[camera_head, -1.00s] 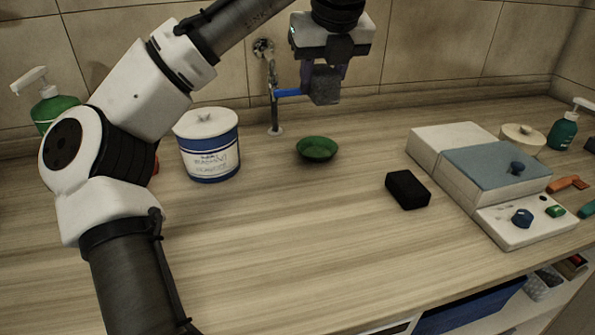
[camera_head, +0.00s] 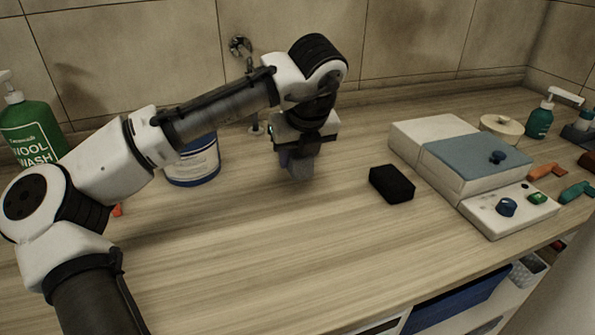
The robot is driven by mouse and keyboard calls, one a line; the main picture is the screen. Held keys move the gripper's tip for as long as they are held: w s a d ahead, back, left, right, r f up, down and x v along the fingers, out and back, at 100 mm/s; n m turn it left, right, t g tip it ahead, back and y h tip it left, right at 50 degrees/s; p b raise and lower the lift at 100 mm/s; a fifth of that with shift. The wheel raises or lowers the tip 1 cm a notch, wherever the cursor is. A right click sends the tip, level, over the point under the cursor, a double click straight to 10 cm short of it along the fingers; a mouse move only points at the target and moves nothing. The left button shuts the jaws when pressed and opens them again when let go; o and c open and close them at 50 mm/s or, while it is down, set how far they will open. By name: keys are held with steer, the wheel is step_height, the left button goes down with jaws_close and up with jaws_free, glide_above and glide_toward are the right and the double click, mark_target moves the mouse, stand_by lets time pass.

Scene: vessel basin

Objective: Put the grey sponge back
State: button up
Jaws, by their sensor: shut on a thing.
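My gripper (camera_head: 298,155) points down over the wooden counter and is shut on the grey sponge (camera_head: 300,170). The sponge hangs low between the fingers, close to the counter. I cannot tell if it touches anything below. The small green dish does not show; my gripper and the sponge cover the area where it stood.
A black block (camera_head: 391,184) lies to the right of the sponge. Beyond it is a white box device with a blue lid (camera_head: 478,158). A white and blue tub (camera_head: 195,168) stands left, partly behind my arm. A green bottle (camera_head: 32,133) is far left. The front counter is clear.

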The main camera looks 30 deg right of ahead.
mark_target(297, 172)
steer(key=shift+f, duration=1.95)
steer(key=shift+f, duration=0.1)
steer(key=shift+f, duration=0.1)
steer(key=o, duration=0.9)
steer(key=shift+c, duration=0.2)
steer(key=v, duration=1.2)
steer(key=shift+r, duration=0.2)
